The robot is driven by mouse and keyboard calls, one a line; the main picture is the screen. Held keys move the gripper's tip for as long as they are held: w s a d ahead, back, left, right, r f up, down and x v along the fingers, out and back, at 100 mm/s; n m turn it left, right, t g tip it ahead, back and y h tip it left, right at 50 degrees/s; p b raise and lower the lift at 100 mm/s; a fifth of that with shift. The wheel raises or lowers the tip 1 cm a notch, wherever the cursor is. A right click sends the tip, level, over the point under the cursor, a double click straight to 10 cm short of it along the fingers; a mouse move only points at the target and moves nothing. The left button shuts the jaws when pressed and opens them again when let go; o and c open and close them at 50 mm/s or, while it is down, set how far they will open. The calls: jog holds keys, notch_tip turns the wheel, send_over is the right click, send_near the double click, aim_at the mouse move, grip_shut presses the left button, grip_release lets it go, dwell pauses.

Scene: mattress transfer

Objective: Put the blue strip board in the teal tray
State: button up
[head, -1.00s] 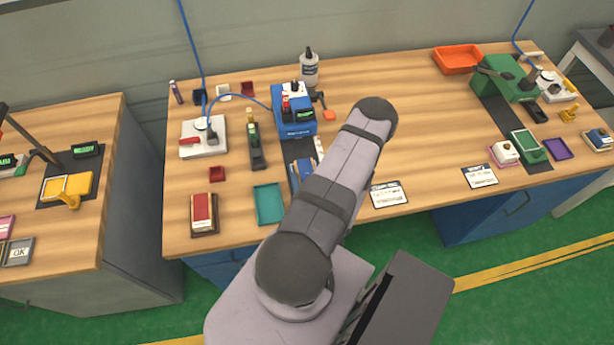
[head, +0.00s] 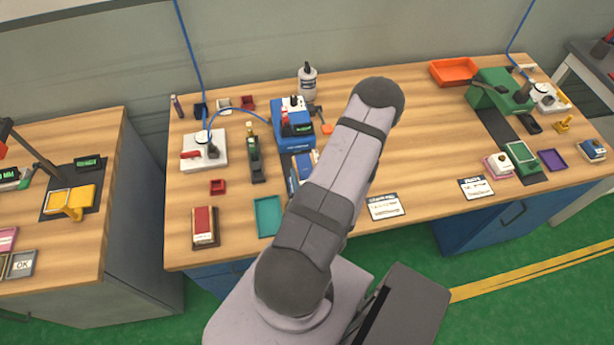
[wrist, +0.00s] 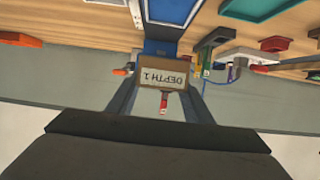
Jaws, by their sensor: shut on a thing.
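The blue strip board (head: 301,172) appears beside my arm, in front of the blue machine, partly hidden by the arm. The head view hides my gripper behind the arm. The teal tray (head: 268,216) lies flat and empty on the bench, left of my arm.
The blue machine (head: 293,125) stands behind the board, with an orange knob at its right. A red-and-cream block (head: 205,226) and a small red tray (head: 218,186) lie left of the teal tray. A white card (head: 386,206) lies right of my arm.

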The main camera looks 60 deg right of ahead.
jog(key=shift+r, duration=0.35)
